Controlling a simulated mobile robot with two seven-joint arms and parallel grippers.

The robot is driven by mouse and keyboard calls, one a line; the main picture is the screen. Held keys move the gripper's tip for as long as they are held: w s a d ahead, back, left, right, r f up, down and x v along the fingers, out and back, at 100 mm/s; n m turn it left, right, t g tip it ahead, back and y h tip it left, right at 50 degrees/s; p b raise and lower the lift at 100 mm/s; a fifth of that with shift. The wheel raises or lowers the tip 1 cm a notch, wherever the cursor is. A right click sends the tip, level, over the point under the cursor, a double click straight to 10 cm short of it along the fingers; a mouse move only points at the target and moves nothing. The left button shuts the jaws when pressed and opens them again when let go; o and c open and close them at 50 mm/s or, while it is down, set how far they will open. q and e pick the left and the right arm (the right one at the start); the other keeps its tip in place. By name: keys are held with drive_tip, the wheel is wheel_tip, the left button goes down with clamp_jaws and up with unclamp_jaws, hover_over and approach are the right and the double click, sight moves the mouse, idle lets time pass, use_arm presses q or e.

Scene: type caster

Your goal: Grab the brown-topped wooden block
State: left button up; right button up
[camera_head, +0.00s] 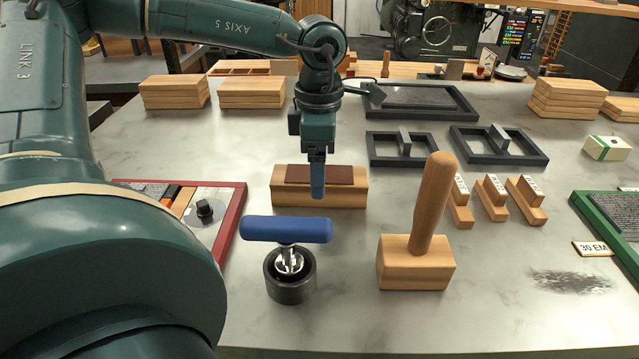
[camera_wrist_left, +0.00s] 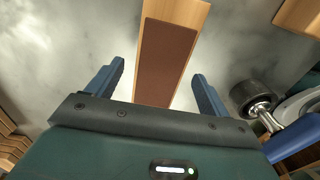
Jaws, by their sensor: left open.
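The wooden block with a brown top (camera_head: 344,199) lies flat on the grey table, its long side facing me. My left gripper (camera_head: 317,185) points down over it in the head view, with its fingers overlapping the brown top. In the left wrist view the block (camera_wrist_left: 171,40) runs lengthwise between the two blue fingers of the open gripper (camera_wrist_left: 158,85). There is a gap between the block and each finger, so the gripper is empty. I cannot tell how far above the block the fingertips are. My right gripper is not in view.
A blue-handled tool (camera_head: 286,229) in a dark round cup stands in front of the block. A wooden mallet (camera_head: 415,262) stands upright to the right. A red-edged tray (camera_head: 240,200) lies left, and dark frames (camera_head: 402,160) lie behind right.

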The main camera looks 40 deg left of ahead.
use_arm(q)
wheel_tip(320, 180, down, 2)
drive_tip(key=shift+f, duration=0.25)
drive_tip(key=c, duration=1.3)
